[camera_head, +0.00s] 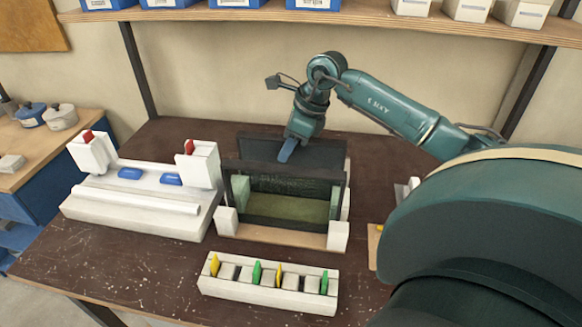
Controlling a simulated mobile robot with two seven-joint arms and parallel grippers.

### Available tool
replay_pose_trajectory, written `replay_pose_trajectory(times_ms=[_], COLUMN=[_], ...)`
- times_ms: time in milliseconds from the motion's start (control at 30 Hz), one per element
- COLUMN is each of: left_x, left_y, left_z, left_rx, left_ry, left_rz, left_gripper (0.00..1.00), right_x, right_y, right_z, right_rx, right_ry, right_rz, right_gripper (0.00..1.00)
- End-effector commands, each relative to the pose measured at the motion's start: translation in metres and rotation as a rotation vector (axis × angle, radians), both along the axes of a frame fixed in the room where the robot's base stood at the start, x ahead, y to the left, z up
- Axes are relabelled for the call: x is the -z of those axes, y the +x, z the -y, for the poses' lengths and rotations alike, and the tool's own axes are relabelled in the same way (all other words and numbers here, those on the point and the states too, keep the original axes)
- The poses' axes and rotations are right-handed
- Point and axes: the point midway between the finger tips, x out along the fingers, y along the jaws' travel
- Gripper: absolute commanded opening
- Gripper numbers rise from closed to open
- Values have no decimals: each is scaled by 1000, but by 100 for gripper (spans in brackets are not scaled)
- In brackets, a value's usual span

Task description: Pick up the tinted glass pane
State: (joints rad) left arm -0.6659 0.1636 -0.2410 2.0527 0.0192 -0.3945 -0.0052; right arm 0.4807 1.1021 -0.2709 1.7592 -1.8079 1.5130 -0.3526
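A rack with a wooden base and white corner blocks (338,236) stands in the middle of the bench. A dark, see-through pane (290,183) stands upright in it, with a greenish surface showing through its lower part. A dark grey panel edge (322,155) shows along the top of the rack. My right gripper (286,152) reaches down from behind to this top edge, with a blue finger in front of the dark panel. The other finger is hidden, so I cannot tell whether it grips. My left gripper is not in view.
A white clamp fixture (140,205) with two red-topped blocks and blue pads stands left of the rack. A white slotted block (262,292) with yellow and green tabs lies in front. A shelf (350,14) with bins hangs above. Bare bench (130,262) lies at front left.

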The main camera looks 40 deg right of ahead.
Motion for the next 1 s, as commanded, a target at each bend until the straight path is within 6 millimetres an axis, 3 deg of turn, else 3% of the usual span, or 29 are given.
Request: replay_pose_trajectory(times_ms=[300, 733, 1000], left_x=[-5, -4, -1], left_y=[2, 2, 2], left_z=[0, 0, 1], left_rx=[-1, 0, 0], left_ry=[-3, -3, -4], left_rz=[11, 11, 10], left_gripper=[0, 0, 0], right_x=[0, -7, -38], right_y=[0, 1, 2], right_z=[0, 0, 1], right_rx=[0, 1, 1], right_ry=[0, 0, -1], right_rz=[0, 6, 11], right_gripper=[1, 0, 0])
